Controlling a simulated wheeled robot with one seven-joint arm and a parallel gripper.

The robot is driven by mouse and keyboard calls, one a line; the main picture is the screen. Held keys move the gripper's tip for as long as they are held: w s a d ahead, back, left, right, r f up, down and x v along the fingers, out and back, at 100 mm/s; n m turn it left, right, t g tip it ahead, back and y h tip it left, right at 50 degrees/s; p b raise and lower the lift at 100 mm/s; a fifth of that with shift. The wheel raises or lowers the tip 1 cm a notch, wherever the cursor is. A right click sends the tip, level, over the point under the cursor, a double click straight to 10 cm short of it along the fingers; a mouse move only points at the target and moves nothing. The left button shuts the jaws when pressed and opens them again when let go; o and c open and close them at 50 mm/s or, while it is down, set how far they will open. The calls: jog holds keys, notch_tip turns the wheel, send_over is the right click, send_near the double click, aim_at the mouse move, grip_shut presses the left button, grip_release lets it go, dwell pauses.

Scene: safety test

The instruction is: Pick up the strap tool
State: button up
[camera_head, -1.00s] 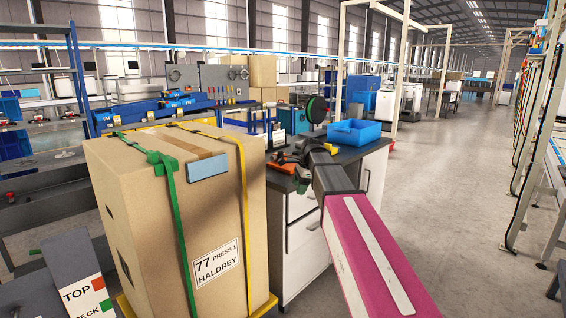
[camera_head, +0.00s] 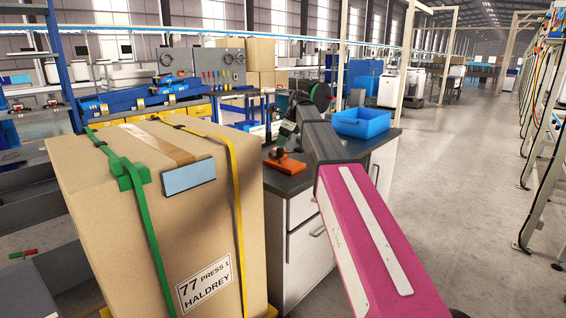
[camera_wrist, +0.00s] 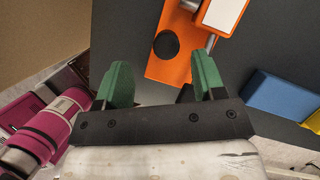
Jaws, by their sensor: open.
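An orange tool, which looks like the strap tool, lies on the dark counter top (camera_head: 345,146); its orange base (camera_head: 285,164) shows in the head view. In the wrist view its orange plate (camera_wrist: 172,50) has a black round spot, a silver bar and a white-topped block. My gripper (camera_wrist: 161,64) has two green fingers, spread apart with nothing between them. In the wrist view the orange plate shows beyond and between the fingertips, with its far end cut off by the frame. In the head view my gripper (camera_head: 286,132) is above and behind the tool, partly hidden by my wrist.
A large strapped carton (camera_head: 130,215) stands close on the left, beside the counter. A blue bin (camera_head: 361,122) sits on the counter to the right. A blue block with a yellow end (camera_wrist: 272,93) lies right of the fingers.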

aim_at(280, 150)
jog(key=shift+w+d+x, duration=0.15)
jog(key=shift+x, duration=1.3)
jog(key=shift+w+d+x, duration=0.1)
jog(key=shift+d+x, duration=0.1)
jog(key=shift+x, duration=1.2)
grip_shut()
